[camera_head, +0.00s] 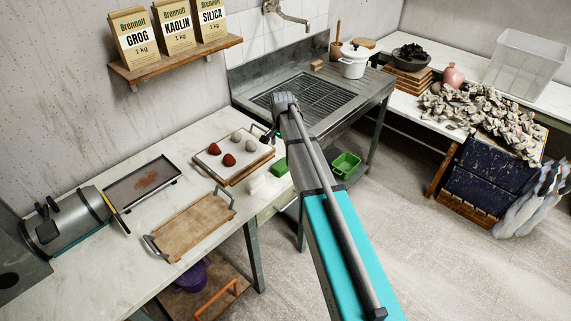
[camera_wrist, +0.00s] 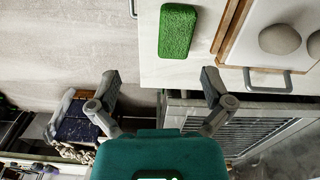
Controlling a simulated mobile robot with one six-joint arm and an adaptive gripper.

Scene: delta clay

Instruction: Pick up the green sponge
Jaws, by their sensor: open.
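The green sponge (camera_wrist: 178,30) is a textured rectangular block lying on the white worktop in the wrist view, near the worktop's edge and left of a wooden tray. In the head view the sponge (camera_head: 280,167) is a small green patch beside the tray, partly hidden by my arm. My gripper (camera_wrist: 160,84) is open with nothing between its fingers. In the wrist view the sponge lies above the fingertips, apart from them. In the head view my gripper (camera_head: 268,133) is mostly hidden behind my wrist, near the tray's corner.
A handled tray (camera_head: 240,177) with red and grey balls stands beside the sponge. A metal sink (camera_head: 318,98) adjoins the worktop. A wooden tray (camera_head: 190,225) lies nearer. A green bin (camera_head: 346,160) sits lower, beyond my arm.

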